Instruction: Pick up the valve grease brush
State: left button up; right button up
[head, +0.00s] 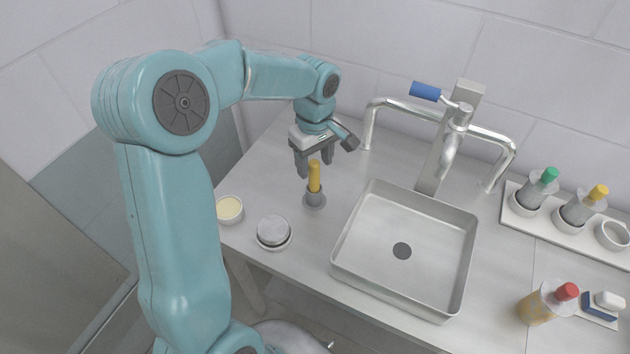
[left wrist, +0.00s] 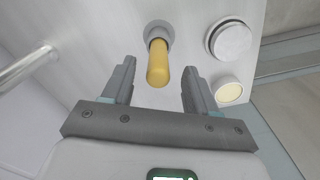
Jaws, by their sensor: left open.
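The valve grease brush (head: 314,176) has a yellow handle and stands upright in a small grey holder (head: 314,200) on the counter, left of the sink. In the left wrist view the brush (left wrist: 158,66) points toward the camera, ahead of and between the fingers. My left gripper (head: 314,168) is open and empty, just behind and above the handle in the head view. The fingers also show open in the left wrist view (left wrist: 157,85), with a gap on both sides of the handle. The bristles are hidden in the holder. My right gripper is not in view.
A round lidded container (head: 273,231) and a dish of cream-coloured grease (head: 229,209) stand near the counter's front left edge. The sink (head: 440,255) and its tap (head: 446,150) are to the right. A rack (head: 515,207) holds capped bottles; a red-capped bottle (head: 540,306) stands at front right.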

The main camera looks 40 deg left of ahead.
aim_at(314, 172)
pick_arm(q)
jog(key=shift+s+f, duration=0.15)
jog(key=shift+f, duration=0.25)
jog(key=f, duration=0.1)
jog(key=f+p, duration=0.1)
jog(key=f, duration=0.2)
jog(key=shift+w+a+f, duration=0.2)
jog(key=shift+w+f, duration=0.1)
jog(key=shift+s, duration=0.15)
grip_shut()
jog(key=shift+r, duration=0.1)
jog(key=shift+w+r, duration=0.2)
jog(key=shift+r, duration=0.1)
notch_tip(314, 172, up, 19)
jog(key=shift+s+r, duration=0.15)
